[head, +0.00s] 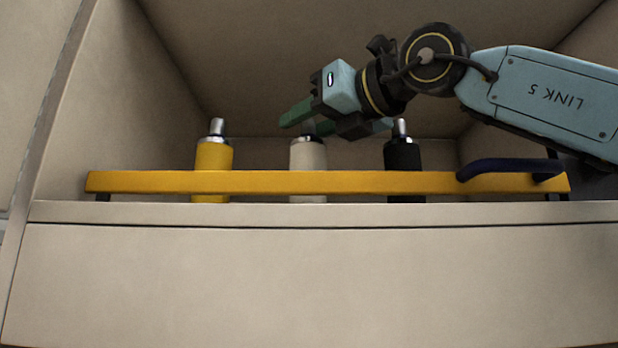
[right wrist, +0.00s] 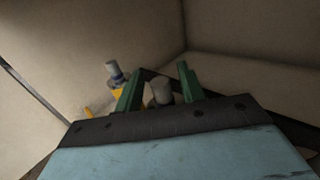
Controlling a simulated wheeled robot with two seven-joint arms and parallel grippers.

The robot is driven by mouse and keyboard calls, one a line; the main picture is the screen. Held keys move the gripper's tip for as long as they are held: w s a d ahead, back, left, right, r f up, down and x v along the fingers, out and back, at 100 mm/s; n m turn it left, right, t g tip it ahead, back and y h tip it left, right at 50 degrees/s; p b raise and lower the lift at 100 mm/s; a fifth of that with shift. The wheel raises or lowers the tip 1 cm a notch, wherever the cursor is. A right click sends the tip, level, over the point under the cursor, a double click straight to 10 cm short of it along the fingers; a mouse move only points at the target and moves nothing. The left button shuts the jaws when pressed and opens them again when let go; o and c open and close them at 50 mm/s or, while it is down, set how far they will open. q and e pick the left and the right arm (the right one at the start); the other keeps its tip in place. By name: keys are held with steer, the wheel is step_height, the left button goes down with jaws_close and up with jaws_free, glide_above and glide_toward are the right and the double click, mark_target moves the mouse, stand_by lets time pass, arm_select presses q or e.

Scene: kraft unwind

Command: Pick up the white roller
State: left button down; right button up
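The white roller (head: 308,157) stands upright between a yellow roller and a black roller in the recess, behind the yellow bar. Its top pin is mostly hidden by my right gripper (head: 297,126), which reaches in from the right just above it. In the right wrist view, the green fingers of this gripper (right wrist: 159,70) are apart, with a grey metal pin (right wrist: 161,92) showing between them, seemingly the white roller's. I cannot tell whether either finger touches it. My left gripper is not in view.
The yellow roller (head: 213,158) stands to the left and the black roller (head: 403,156) to the right. A yellow bar (head: 260,182) runs across the front of the rollers, with a dark blue handle-like piece (head: 510,166) at its right. Walls enclose the recess at the back and sides.

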jaws_close()
steer(key=shift+r, duration=0.15)
